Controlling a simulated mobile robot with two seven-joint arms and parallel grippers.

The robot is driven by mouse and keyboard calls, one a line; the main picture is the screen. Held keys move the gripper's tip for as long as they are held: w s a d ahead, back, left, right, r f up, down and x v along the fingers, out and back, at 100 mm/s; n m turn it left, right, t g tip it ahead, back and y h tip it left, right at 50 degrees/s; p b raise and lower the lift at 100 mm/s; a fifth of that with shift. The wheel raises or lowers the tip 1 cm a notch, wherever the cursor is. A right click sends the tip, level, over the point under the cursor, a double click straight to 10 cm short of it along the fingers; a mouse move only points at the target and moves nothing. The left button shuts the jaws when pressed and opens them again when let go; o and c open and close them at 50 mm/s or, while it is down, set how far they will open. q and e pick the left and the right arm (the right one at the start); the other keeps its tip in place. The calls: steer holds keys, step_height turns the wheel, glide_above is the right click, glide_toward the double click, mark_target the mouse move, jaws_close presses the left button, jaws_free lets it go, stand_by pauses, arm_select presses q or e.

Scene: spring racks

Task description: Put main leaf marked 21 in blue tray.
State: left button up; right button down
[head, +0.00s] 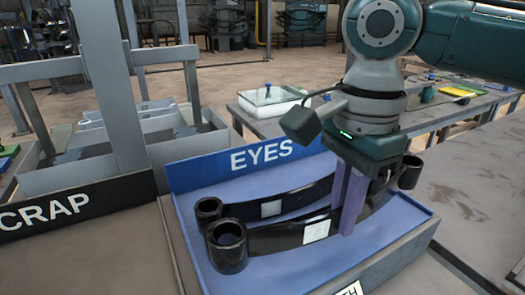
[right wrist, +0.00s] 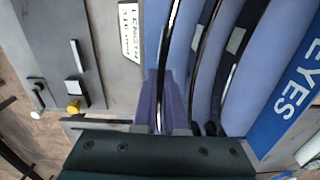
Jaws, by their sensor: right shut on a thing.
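The blue tray (head: 415,215) has a raised back panel lettered EYES and stands in front of me. Two black curved leaves with rolled eyes at their ends lie in it, a rear leaf (head: 240,210) and a front leaf (head: 275,238). Each bears a white label, too small to read, so I cannot tell which is 21. My right gripper (head: 347,208) reaches down into the tray with its purple fingers shut on the front leaf near its right part. In the right wrist view the fingers (right wrist: 168,108) straddle a dark leaf edge. My left gripper is out of view.
A bench (head: 470,165) with a white-topped box (head: 268,98) and other items lies behind and right. A LENGTH label (right wrist: 128,25) marks a grey surface beside the tray.

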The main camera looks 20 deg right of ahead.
mark_target(332, 256)
step_height(332, 256, down, 4)
steer(key=shift+w+f+b, duration=0.1)
steer(key=shift+f+b, duration=0.05)
steer(key=shift+b, duration=0.2)
steer(key=shift+f, duration=0.25)
steer(key=shift+f, duration=0.1)
steer(key=c, duration=1)
jaws_free()
steer(key=shift+f, duration=0.1)
